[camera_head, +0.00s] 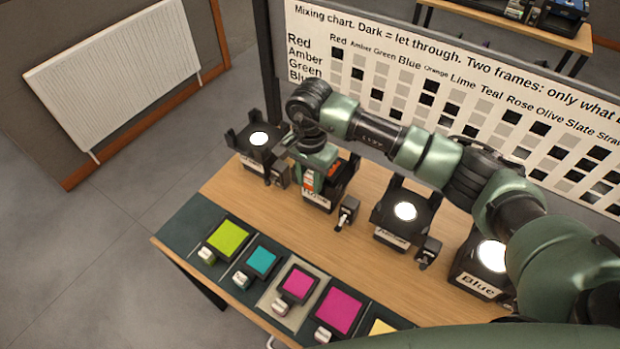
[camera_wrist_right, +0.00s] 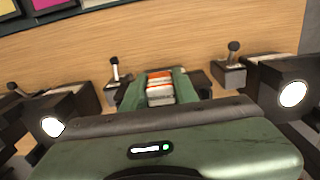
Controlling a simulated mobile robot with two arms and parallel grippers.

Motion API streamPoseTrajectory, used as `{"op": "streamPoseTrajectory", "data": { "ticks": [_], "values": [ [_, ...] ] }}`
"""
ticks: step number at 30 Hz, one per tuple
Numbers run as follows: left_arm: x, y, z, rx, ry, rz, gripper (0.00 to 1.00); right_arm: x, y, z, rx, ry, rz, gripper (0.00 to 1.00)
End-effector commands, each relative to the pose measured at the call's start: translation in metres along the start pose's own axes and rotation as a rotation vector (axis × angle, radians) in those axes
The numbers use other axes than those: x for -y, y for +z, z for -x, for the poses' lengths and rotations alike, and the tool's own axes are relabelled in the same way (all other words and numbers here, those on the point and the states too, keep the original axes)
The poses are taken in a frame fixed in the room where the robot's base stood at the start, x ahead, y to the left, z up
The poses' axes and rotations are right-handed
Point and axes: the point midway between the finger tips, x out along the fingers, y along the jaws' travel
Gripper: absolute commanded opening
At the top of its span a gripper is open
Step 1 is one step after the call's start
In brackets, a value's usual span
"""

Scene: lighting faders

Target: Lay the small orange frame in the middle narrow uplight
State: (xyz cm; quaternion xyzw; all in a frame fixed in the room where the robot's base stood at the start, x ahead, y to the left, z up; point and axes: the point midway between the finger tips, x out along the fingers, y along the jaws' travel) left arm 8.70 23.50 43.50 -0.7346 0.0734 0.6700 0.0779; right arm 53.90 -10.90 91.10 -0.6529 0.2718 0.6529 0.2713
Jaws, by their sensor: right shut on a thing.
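My right gripper (camera_head: 313,178) is shut on the small orange frame (camera_head: 309,183), of which only an orange and pale end piece shows. In the right wrist view the frame (camera_wrist_right: 160,88) sits between the green fingers of the right gripper (camera_wrist_right: 159,91). The gripper is over the second uplight from the left (camera_head: 321,204), a dark housing whose lamp face is hidden beneath the hand. I cannot tell whether the frame touches the uplight. My left gripper is not in view.
Lit uplights stand at the far left (camera_head: 246,145), to the right (camera_head: 391,236) and at the far right (camera_head: 478,281). Small fader boxes (camera_head: 348,212) stand beside them. A dark strip (camera_head: 183,226) along the front edge holds lime (camera_head: 228,239), teal (camera_head: 261,261), pink, magenta and yellow frames.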

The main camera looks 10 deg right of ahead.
Motion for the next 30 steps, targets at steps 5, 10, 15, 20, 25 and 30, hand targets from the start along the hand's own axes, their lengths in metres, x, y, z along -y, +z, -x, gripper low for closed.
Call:
{"op": "streamPoseTrajectory", "data": {
  "ticks": [5, 10, 15, 20, 25, 30],
  "values": [
    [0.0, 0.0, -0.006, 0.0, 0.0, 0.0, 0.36, 0.0, 0.0, -0.005, -0.001, 0.0, -0.001, 0.0],
    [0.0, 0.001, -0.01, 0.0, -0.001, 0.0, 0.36, 0.0, -0.001, -0.01, -0.001, 0.0, -0.001, 0.0],
    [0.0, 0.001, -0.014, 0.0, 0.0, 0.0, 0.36, 0.0, -0.001, -0.014, -0.001, -0.001, -0.001, 0.0],
    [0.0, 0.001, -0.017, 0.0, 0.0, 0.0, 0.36, 0.0, -0.001, -0.018, -0.001, 0.0, -0.001, 0.0],
    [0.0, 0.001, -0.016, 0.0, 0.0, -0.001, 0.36, 0.0, -0.001, -0.017, -0.001, 0.0, -0.001, 0.54],
    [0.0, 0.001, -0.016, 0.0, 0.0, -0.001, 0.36, 0.0, 0.0, -0.017, -0.001, 0.0, -0.001, 0.54]
  ]
}}
